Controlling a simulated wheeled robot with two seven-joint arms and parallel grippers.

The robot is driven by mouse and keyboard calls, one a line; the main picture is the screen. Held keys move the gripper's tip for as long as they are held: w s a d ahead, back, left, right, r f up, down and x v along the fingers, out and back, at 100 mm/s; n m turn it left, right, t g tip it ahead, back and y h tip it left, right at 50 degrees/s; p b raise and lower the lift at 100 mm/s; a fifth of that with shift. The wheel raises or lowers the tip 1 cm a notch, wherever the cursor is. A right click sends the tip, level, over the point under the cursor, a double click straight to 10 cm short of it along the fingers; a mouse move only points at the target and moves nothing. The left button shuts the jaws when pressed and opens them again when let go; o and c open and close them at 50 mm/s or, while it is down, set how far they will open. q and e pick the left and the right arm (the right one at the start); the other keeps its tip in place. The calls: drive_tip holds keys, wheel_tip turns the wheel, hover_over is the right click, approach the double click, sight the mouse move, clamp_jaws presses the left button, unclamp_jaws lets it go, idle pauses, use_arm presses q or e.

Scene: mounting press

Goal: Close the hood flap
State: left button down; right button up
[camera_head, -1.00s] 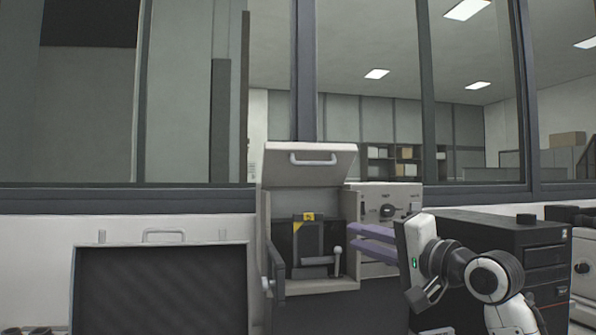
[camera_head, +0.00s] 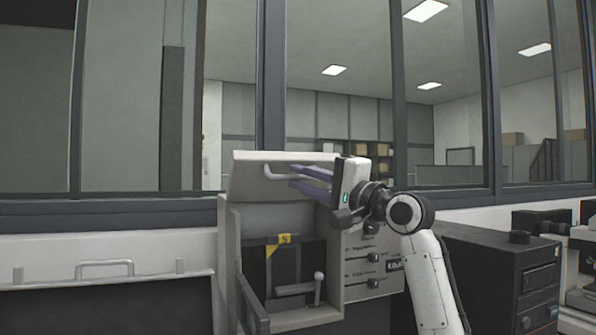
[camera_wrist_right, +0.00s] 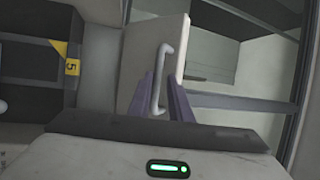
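The hood flap (camera_head: 248,177) is a light grey panel, raised open on top of the press housing (camera_head: 230,255). Its bar handle (camera_head: 270,174) is on the front face. My right gripper (camera_head: 294,176) reaches in from the right with two purple fingers at the handle. In the right wrist view, the flap (camera_wrist_right: 141,60) stands ahead and the handle (camera_wrist_right: 157,75) lies between the fingertips (camera_wrist_right: 162,75). The fingers look apart, with a gap around the handle; contact cannot be told. My left gripper is not in view.
Under the flap is the open press chamber with a yellow label (camera_head: 284,239) and a lever (camera_head: 318,285). A control panel (camera_head: 370,272) is at its right. A black box unit (camera_head: 500,265) stands further right. A dark framed case (camera_head: 100,300) is at the left.

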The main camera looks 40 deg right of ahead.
drive_tip(key=shift+w+a+r, duration=0.1)
drive_tip(key=shift+w+r, duration=0.05)
drive_tip(key=shift+w, duration=0.5)
clamp_jaws()
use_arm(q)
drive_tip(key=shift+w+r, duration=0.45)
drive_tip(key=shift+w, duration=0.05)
